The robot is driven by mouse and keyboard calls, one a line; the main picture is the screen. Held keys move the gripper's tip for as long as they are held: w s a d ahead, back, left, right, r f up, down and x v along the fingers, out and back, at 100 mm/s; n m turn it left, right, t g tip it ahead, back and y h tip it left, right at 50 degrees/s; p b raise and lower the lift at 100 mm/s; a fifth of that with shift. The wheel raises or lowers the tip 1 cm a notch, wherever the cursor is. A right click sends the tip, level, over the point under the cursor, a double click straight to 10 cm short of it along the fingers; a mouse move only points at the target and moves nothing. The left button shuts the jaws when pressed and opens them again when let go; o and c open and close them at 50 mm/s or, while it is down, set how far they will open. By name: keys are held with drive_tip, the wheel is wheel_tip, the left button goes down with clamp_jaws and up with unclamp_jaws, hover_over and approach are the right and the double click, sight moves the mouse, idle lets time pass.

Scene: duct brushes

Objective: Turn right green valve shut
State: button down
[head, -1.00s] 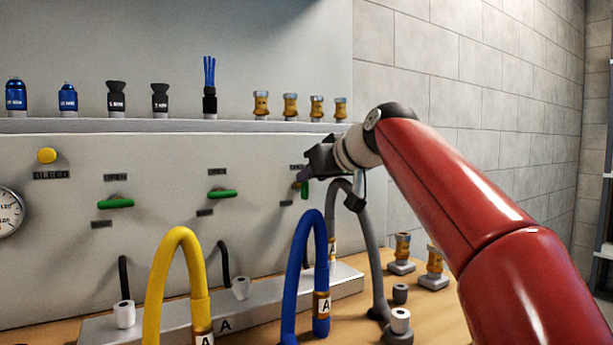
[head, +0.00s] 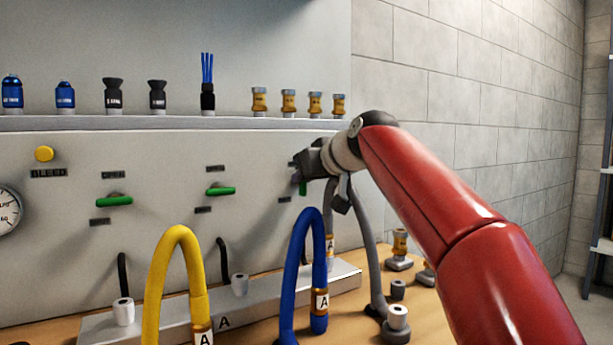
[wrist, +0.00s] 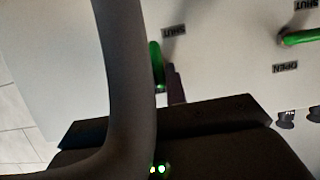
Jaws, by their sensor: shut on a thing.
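The right green valve (head: 303,188) is on the grey panel, partly hidden behind my gripper. Its visible green part points downward, roughly upright. In the wrist view, the green handle (wrist: 156,64) stands upright beside a dark finger, below a SHUT label (wrist: 174,31). My gripper (head: 303,168) is at the panel, shut on this handle; the contact itself is mostly hidden. In the wrist view, the dark finger (wrist: 176,85) reaches to the handle, and the other finger is hidden behind a dark hose-like curve.
The middle green valve (head: 220,191) and left green valve (head: 114,201) lie level. A grey hose (head: 370,262) arches close beneath my gripper; a blue hose (head: 298,262) and yellow hose (head: 158,282) stand left. A shelf (head: 180,123) with brushes and fittings runs above.

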drive_tip(key=m+y, duration=0.2)
drive_tip(key=m, duration=0.1)
drive_tip(key=d+f+m+g+y+b, duration=0.1)
drive_tip(key=m+y, duration=0.1)
drive_tip(key=m, duration=0.2)
drive_tip(key=w+m+y+b, duration=0.1)
drive_tip(key=m+y, duration=0.1)
drive_tip(key=m, duration=0.1)
drive_tip(key=shift+d+f+g, duration=0.3)
drive_tip(key=shift+d, duration=0.05)
drive_tip(key=shift+f+m+y+b, duration=0.2)
drive_tip(key=shift+m+y+b, duration=0.65)
drive_tip(key=shift+m, duration=0.85)
drive_tip(key=c, duration=1.5)
unclamp_jaws()
drive_tip(key=shift+o, duration=0.2)
